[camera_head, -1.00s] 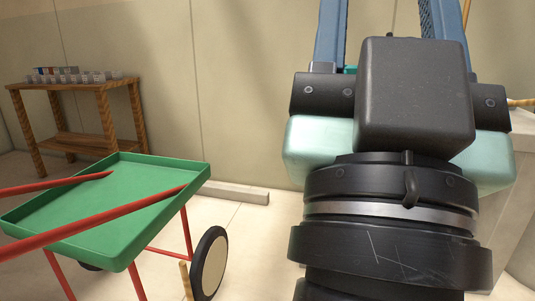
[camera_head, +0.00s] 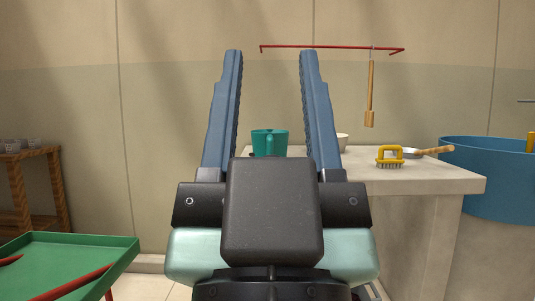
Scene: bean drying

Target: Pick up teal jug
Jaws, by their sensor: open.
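The teal jug (camera_head: 262,141) stands at the left end of the pale counter (camera_head: 430,180). It shows between the two blue fingers of my gripper (camera_head: 270,60), beyond them. Its handle seems to face me. The body of my gripper hides its lower part. My gripper is open and empty, with its fingers pointing up in the picture and apart from the jug.
A yellow brush (camera_head: 390,158), a pan with a wooden handle (camera_head: 425,152) and a white bowl (camera_head: 343,141) are on the counter. A wooden tool (camera_head: 370,95) hangs from a red rail. A blue tub (camera_head: 488,180) stands right; a green cart (camera_head: 110,262) is lower left.

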